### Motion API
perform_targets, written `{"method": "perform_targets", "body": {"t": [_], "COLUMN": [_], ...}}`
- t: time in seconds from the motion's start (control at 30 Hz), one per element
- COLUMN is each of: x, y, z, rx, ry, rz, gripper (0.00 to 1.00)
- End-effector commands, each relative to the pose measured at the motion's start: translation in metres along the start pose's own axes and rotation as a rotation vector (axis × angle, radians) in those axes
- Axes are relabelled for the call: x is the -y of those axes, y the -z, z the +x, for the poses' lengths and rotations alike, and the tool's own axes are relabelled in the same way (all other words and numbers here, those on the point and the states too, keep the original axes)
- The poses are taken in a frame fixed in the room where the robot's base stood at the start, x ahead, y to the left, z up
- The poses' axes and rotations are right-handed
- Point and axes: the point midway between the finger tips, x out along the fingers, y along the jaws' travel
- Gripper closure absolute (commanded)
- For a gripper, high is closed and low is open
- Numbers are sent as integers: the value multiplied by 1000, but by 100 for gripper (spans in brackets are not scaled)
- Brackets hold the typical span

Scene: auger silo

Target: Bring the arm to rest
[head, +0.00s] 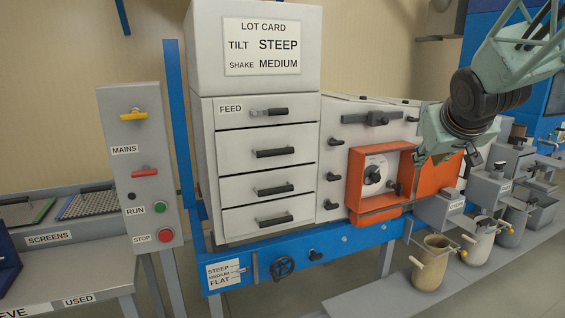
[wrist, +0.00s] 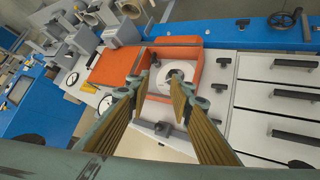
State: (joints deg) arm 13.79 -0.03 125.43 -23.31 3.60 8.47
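My gripper (head: 446,158) hangs at the upper right of the head view, in front of the right part of the machine. In the wrist view my gripper (wrist: 170,85) has its two fingers apart, with nothing held between them. Beyond the fingers is an orange box frame (wrist: 193,72) around a white panel with a round dial (wrist: 174,78). The same orange frame (head: 355,190) and dial (head: 374,174) show in the head view, left of my gripper. The fingers look clear of the frame, but the exact gap cannot be told.
A white machine with several drawers (head: 265,138) stands on a blue frame (head: 300,250), under a lot card (head: 262,46). A control post (head: 140,165) stands left. Several pots, including a beige one (head: 434,265), stand on a low grey shelf (head: 395,290) at right.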

Motion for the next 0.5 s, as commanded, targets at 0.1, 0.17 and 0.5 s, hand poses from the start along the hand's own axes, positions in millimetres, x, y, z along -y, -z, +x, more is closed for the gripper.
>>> {"method": "perform_targets", "body": {"t": [0.1, 0.17, 0.5], "x": [9, 13, 40], "y": [-15, -23, -76], "z": [-25, -36, -102], "rx": [31, 48, 146], "ry": [2, 3, 23], "rz": [8, 12, 31], "gripper": [80, 80, 80]}}
